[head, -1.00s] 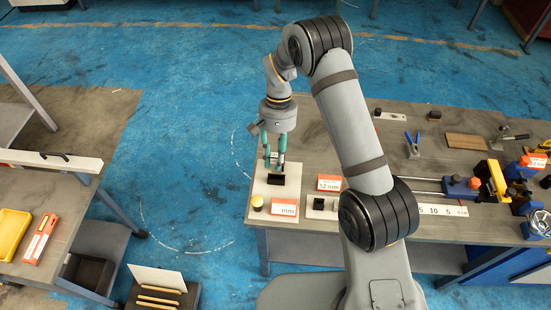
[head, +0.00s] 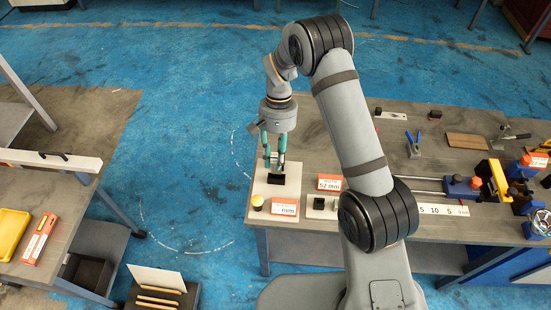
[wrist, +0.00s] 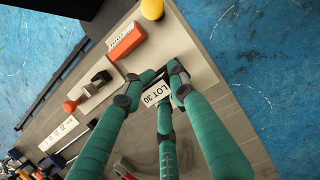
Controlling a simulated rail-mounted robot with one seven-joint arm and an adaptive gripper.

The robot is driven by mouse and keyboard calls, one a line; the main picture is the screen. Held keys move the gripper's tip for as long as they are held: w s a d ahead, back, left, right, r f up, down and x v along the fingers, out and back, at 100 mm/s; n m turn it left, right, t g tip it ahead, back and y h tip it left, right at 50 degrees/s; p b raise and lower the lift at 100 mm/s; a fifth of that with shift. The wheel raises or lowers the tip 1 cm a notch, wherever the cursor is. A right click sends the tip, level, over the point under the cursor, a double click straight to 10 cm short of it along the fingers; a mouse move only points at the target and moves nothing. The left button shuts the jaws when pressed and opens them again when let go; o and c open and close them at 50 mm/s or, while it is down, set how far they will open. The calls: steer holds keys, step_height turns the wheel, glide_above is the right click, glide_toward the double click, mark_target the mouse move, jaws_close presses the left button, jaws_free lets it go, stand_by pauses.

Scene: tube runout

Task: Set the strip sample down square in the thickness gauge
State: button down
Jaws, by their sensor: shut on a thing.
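My gripper (head: 274,163) points down over the left end of the workbench, low above a pale plate (head: 258,187) with a black block (head: 277,180) on it, apparently the thickness gauge. The pale plate (wrist: 197,62) extends past the fingertips in the wrist view.
A side table (head: 50,215) stands left across a gap.

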mark_target(275, 174)
steer(key=shift+f+b, duration=1.9)
steer(key=shift+f, duration=0.45)
steer(key=c, duration=1.3)
jaws_free()
steer(key=shift+c, duration=0.2)
steer(key=shift+r, duration=0.15)
steer(key=v, duration=1.2)
